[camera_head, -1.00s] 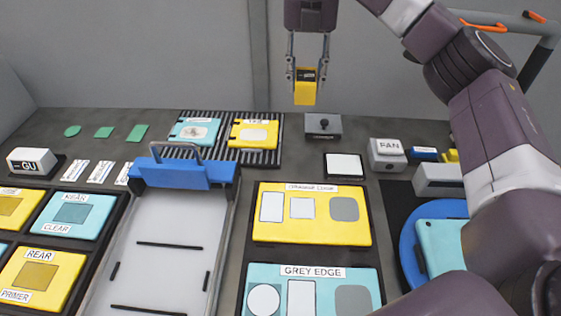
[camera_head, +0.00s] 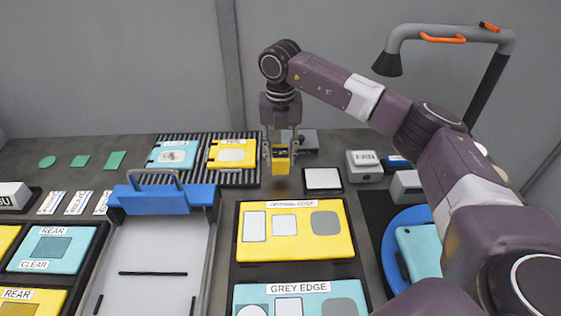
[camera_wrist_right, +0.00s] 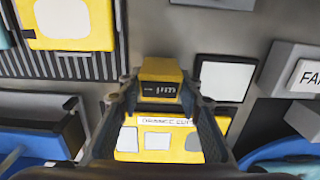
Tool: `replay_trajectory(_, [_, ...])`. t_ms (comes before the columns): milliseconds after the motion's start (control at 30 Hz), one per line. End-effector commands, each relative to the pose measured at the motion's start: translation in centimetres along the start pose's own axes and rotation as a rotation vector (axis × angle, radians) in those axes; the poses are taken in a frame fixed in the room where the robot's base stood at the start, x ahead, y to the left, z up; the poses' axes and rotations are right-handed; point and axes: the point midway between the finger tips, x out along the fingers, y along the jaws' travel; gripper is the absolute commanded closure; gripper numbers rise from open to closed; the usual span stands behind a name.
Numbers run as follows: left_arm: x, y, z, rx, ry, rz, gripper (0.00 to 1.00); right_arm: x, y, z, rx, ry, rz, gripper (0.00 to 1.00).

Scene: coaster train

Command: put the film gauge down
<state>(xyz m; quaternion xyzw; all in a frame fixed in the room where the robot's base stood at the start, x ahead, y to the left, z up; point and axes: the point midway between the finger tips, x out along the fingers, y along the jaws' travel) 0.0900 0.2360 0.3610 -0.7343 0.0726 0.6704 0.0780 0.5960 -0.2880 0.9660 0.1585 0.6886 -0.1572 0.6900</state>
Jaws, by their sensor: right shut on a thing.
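The film gauge (camera_head: 281,160) is a small yellow block with a dark face. My right gripper (camera_head: 280,152) is shut on it and holds it upright near the back of the bench. In the right wrist view the gauge (camera_wrist_right: 160,80) sits between the two fingertips, its dark face showing white "µm" lettering. It appears a little above the bench, left of a small white-topped pad (camera_head: 322,179); whether it touches the surface I cannot tell. My left gripper is not in view.
A ribbed rack (camera_head: 197,181) with a teal and a yellow card lies left of the gauge. A grey block (camera_head: 307,140) stands close behind it. The yellow panel (camera_head: 290,261) lies in front, with a blue-handled tray (camera_head: 163,196) to its left. The FAN box (camera_head: 363,167) stands to the right.

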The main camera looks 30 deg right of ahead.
Motion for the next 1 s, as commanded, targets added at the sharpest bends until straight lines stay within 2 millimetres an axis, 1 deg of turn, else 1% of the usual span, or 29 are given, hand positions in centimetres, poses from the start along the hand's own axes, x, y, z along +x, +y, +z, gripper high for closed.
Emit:
replay_trajectory(100, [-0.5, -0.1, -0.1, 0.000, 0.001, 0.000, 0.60, 1.9, -0.1, -0.1, 0.001, 0.004, -0.003, 1.00])
replay_trajectory(200, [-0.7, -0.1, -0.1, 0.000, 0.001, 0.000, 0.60, 2.9, 0.0, -0.1, 0.000, 0.002, -0.002, 1.00])
replay_trajectory(433, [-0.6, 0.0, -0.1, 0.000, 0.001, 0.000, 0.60, 3.0, 0.0, 0.0, 0.000, 0.000, -0.001, 1.00])
replay_trajectory(567, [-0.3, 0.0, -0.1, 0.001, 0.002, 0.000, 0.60, 3.5, 0.0, 0.0, -0.001, 0.001, -0.001, 1.00])
replay_trajectory(600, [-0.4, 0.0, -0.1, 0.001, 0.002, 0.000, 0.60, 3.4, 0.0, -0.1, 0.000, 0.001, -0.002, 0.64])
replay_trajectory(733, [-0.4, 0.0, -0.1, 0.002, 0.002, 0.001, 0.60, 3.4, 0.0, -0.1, 0.000, 0.001, -0.002, 0.50])
replay_trajectory(1000, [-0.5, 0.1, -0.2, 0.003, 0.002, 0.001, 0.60, 3.3, 0.0, -0.1, 0.000, 0.001, -0.002, 0.50])
